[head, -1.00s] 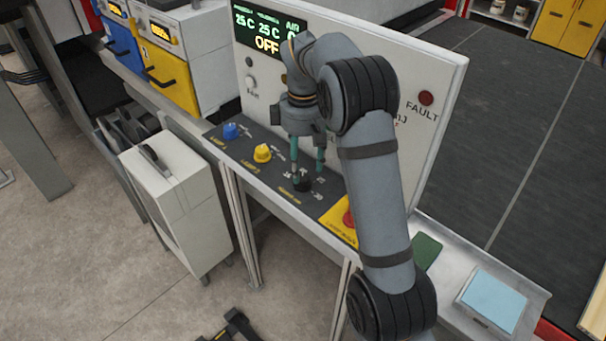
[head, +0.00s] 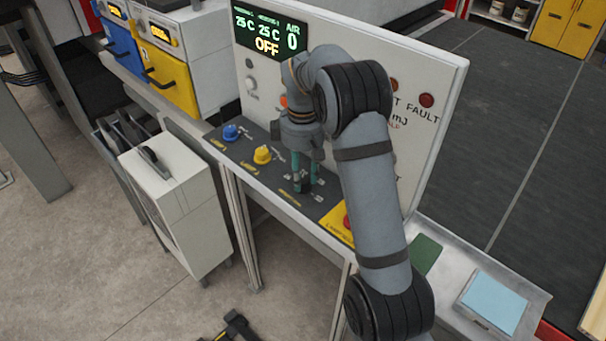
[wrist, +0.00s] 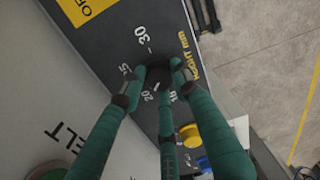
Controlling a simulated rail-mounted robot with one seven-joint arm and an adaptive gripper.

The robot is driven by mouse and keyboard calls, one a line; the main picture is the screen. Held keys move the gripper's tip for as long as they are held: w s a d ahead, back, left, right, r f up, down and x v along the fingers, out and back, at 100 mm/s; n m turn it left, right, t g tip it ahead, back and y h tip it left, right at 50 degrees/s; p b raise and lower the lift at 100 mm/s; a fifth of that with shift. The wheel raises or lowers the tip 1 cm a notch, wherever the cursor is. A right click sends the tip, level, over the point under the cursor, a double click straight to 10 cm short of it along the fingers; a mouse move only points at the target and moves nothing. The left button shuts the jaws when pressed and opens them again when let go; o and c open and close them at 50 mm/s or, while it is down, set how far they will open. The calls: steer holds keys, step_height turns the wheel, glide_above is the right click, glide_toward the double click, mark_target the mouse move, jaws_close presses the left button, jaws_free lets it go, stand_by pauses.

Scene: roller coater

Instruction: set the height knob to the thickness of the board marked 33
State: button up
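The height knob (wrist: 158,74) is a small black knob on the dark control panel. Around it in the wrist view are white scale numbers, with 30 and 20 readable, and yellow lettering ending in "mm". In the head view the gripper (head: 305,186) reaches down to the knob from above. The fingers partly cover the knob and scale, so I cannot read its setting. No board marked 33 can be made out.
A blue knob (head: 231,131) and a yellow knob (head: 263,154) sit left of the gripper. A yellow plate with a red button (head: 347,222) is close on the right. The upright panel (head: 437,95) stands behind. A green piece (head: 425,254) and a light-blue piece (head: 494,300) lie at right.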

steer(key=c, duration=0.6)
steer(key=shift+o, duration=0.2)
steer(key=m+b, duration=0.1)
steer(key=m, duration=0.5)
steer(key=shift+m+b, duration=0.3)
steer(key=m+b, duration=0.1)
steer(key=m, duration=0.5)
steer(key=shift+b, duration=0.35)
steer(key=m+b, duration=0.1)
steer(key=m, duration=0.5)
steer(key=shift+m+b, duration=0.4)
steer(key=m+b, duration=0.1)
steer(key=m, duration=0.2)
steer(key=shift+m+b, duration=0.4)
steer(key=shift+m, duration=1.4)
